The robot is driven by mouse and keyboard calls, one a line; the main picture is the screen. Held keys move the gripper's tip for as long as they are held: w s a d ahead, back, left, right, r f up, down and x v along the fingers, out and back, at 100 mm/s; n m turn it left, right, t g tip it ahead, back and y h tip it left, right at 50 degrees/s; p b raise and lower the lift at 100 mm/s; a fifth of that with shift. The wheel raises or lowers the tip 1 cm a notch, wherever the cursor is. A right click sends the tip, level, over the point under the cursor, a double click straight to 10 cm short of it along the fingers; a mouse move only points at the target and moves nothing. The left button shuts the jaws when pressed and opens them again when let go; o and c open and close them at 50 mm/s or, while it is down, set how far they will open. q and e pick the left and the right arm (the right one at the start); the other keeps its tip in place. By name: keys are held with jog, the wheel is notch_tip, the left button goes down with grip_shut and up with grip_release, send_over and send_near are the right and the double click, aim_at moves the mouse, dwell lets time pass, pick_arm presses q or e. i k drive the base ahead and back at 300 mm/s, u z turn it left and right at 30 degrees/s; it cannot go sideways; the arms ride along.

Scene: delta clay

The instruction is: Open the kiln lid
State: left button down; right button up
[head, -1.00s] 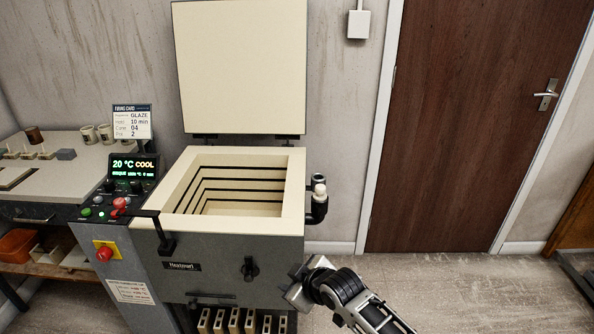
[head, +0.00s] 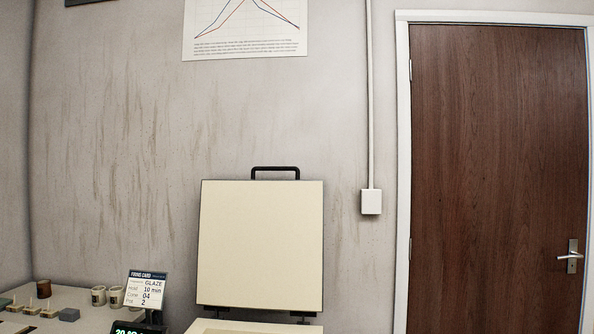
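The kiln lid (head: 260,244) stands open and upright against the wall, its cream inner face toward me. A black handle (head: 275,172) shows at its top edge. Black hinges join it to the kiln at its lower edge. Only a thin strip of the kiln's rim (head: 255,326) shows at the bottom of the view; the rest of the kiln is out of frame. Neither of my grippers is in view.
A brown door (head: 495,180) is at the right, shut. A firing card (head: 147,288) stands left of the kiln, beside a bench (head: 85,318) with several mugs and small pieces.

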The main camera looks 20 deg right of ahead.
aim_at(261, 244)
jog(key=z, duration=2)
jog(key=i, duration=2.3)
jog(key=u, duration=3.6)
